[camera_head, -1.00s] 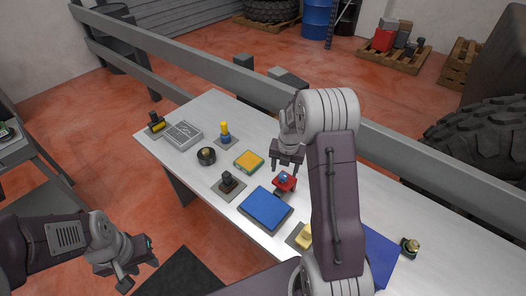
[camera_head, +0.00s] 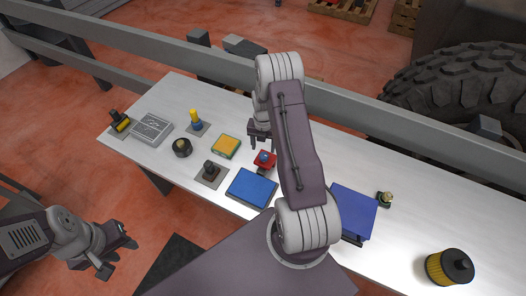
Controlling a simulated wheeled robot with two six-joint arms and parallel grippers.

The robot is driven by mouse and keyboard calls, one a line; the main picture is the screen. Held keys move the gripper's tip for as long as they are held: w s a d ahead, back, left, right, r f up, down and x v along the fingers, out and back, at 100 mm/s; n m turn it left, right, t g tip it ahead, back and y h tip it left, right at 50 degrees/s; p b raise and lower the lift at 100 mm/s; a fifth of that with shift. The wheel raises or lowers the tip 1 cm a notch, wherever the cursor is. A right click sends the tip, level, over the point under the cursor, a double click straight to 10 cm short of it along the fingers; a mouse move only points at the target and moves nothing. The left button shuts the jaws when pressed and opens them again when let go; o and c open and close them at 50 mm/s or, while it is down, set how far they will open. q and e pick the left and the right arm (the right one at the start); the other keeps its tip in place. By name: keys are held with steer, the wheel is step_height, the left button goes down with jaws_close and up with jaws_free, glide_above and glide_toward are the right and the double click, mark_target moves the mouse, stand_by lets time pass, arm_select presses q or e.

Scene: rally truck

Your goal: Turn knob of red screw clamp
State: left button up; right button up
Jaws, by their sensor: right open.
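The red screw clamp (camera_head: 264,160) stands on the white table behind the blue mat, with a small blue part on top that looks like its knob. My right gripper (camera_head: 262,146) points down just behind and above the clamp, its fingers apart with nothing seen between them. Whether a finger touches the clamp I cannot tell. My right arm hides the table to the right of the clamp. My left gripper (camera_head: 118,257) hangs empty over the floor at the lower left, off the table, its fingers apart.
Near the clamp are a blue mat (camera_head: 251,188), a yellow-green block (camera_head: 226,146) and a dark knob on a plate (camera_head: 210,171). A blue box (camera_head: 352,209) and a yellow-black filter (camera_head: 449,267) stand to the right. A grey rail (camera_head: 350,117) runs behind the table.

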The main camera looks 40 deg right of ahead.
mark_target(264, 154)
steer(key=f, duration=0.2)
steer(key=f+p, duration=0.1)
steer(key=f, duration=0.2)
steer(key=shift+s+d+f, duration=0.1)
steer(key=shift+s+d, duration=0.05)
steer(key=shift+s, duration=0.05)
steer(key=shift+f, duration=0.15)
steer(key=shift+w, duration=0.1)
steer(key=c, duration=0.3)
jaws_close()
